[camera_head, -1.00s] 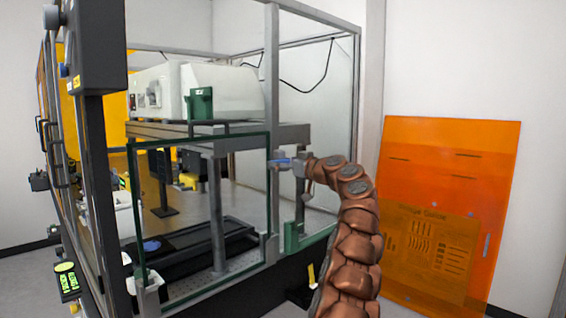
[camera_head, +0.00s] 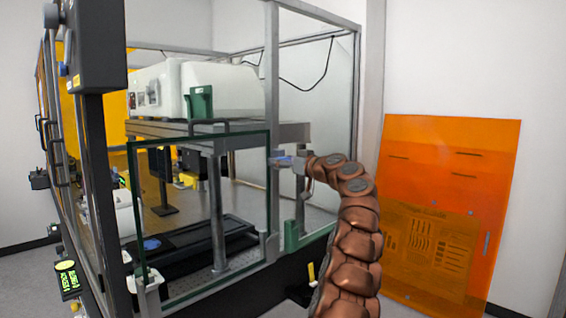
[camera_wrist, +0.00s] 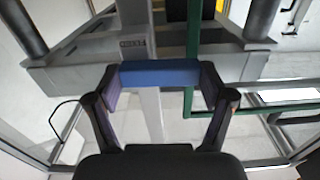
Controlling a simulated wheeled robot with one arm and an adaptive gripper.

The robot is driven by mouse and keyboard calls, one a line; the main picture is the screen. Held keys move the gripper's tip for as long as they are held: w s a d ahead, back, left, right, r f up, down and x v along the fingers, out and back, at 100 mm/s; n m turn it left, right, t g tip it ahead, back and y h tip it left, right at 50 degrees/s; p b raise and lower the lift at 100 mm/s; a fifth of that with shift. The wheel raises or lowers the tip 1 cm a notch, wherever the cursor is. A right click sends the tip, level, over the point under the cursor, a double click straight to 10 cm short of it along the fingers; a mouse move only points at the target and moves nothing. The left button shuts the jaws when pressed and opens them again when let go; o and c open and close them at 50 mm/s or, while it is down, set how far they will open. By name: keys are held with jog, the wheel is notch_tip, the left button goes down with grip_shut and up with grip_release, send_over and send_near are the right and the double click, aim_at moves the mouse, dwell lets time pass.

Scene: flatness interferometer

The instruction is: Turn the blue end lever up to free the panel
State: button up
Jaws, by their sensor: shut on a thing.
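The blue end lever (camera_wrist: 160,73) lies across the wrist view as a short bar between my two fingers. My gripper (camera_wrist: 160,84) is shut on it, one finger at each end. In the head view the blue lever (camera_head: 286,158) shows as a small patch at the enclosure post, partly hidden by my gripper (camera_head: 290,161). The clear panel with dark green edges (camera_head: 200,138) stands upright just left of the post. Its green edge also shows right of the lever in the wrist view (camera_wrist: 193,60). The lever's pivot is not clear.
A grey metal frame (camera_head: 271,60) surrounds a white instrument (camera_head: 225,85) on a raised bench. A green bracket (camera_head: 291,235) sits below my gripper. An orange sheet (camera_head: 450,150) leans on the right wall.

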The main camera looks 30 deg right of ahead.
aim_at(283, 153)
jog(key=m, duration=0.1)
jog(key=r+m+p, duration=0.1)
jog(key=shift+m, duration=0.3)
jog(key=m+p, duration=0.2)
jog(key=shift+d+r+m, duration=0.15)
jog(key=shift+r+m, duration=0.15)
jog(key=shift+m, duration=0.1)
jog(key=m+p, duration=0.2)
jog(key=m, duration=0.1)
jog(key=m+p, duration=0.1)
jog(key=shift+w+d+r+m+p, duration=0.1)
jog(key=shift+d+r+m+p, duration=0.2)
jog(key=shift+d+r+p, duration=0.1)
jog(key=m+p, duration=0.3)
jog(key=shift+w+d, duration=0.1)
jog(key=shift+d, duration=0.2)
jog(key=shift+d+m+p, duration=0.2)
jog(key=shift+m+p, duration=0.45)
jog(key=shift+m, duration=0.35)
jog(key=shift+d+m+p, duration=0.2)
jog(key=shift+m+p, duration=0.4)
jog(key=shift+m, duration=0.4)
jog(key=shift+f, duration=0.1)
jog(key=o, duration=1)
jog(key=shift+w, duration=0.1)
jog(key=shift+o, duration=0.2)
